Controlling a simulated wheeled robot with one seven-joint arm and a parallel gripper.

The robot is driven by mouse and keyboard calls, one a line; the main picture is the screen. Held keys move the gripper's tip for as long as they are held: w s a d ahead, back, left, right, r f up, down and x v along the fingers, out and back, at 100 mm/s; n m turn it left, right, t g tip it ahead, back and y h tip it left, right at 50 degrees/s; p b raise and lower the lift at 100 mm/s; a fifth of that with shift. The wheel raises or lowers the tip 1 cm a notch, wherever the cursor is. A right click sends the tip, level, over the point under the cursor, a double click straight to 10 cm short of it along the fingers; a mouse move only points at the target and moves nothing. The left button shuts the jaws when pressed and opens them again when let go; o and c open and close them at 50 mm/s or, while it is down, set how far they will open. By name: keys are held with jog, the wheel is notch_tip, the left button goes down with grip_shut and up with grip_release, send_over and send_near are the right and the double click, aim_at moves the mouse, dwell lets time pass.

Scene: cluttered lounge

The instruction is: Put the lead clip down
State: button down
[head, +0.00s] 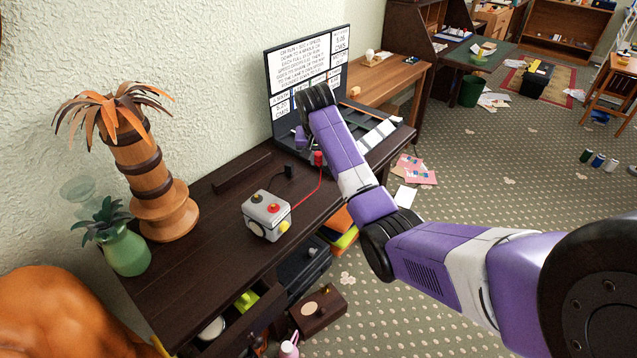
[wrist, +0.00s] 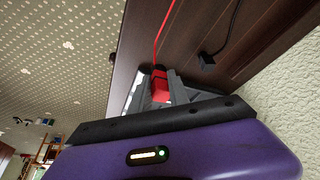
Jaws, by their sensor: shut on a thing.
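The red lead clip (wrist: 160,88) is between the fingers of my gripper (wrist: 162,80) in the wrist view, and the fingers are shut on it. In the head view the clip (head: 318,159) shows beside my forearm, over the dark desk (head: 212,277). A red lead runs from it to a small grey box (head: 266,214) with red and yellow knobs. My arm hides most of my gripper in the head view. I cannot tell whether the clip touches the desk.
A black clip (head: 290,171) on a black lead lies on the desk; it also shows in the wrist view (wrist: 207,59). A sign board (head: 300,70) stands behind. A palm-like wooden ornament (head: 140,165) and green vase (head: 125,252) stand left. The desk's front left is clear.

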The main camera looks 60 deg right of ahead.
send_near(319, 190)
jog(key=x, duration=0.5)
jog(key=shift+w+d, duration=0.1)
jog(key=shift+d, duration=0.05)
jog(key=shift+f, duration=0.3)
jog(key=shift+f, duration=0.2)
jog(key=c, duration=1.3)
grip_release()
jog(key=shift+o, duration=0.2)
jog(key=shift+r, duration=0.55)
jog(key=v, duration=1.2)
